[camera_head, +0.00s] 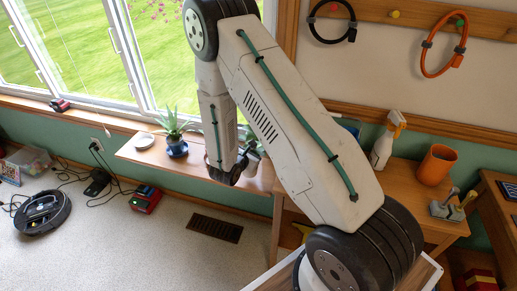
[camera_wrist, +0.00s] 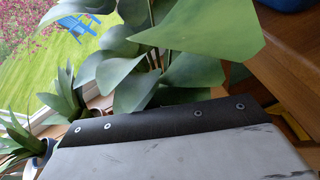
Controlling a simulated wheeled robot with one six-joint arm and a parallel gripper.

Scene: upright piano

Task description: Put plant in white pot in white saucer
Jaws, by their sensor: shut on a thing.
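The white saucer (camera_head: 144,140) lies flat and empty near the left end of the wooden window shelf. My gripper (camera_head: 246,164) is low at the right part of this shelf, shut on the plant in the white pot (camera_head: 247,135). My arm covers much of that plant in the head view. In the wrist view its broad green leaves (camera_wrist: 190,78) rise just beyond my gripper's grey and black body (camera_wrist: 180,145), which hides the pot. I cannot tell whether the pot touches the shelf.
A spiky plant in a blue pot (camera_head: 177,148) stands on the shelf between the saucer and my gripper. The window is behind. A wooden table at right holds a spray bottle (camera_head: 387,140) and an orange pot (camera_head: 436,165). A robot vacuum (camera_head: 42,212) sits on the carpet.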

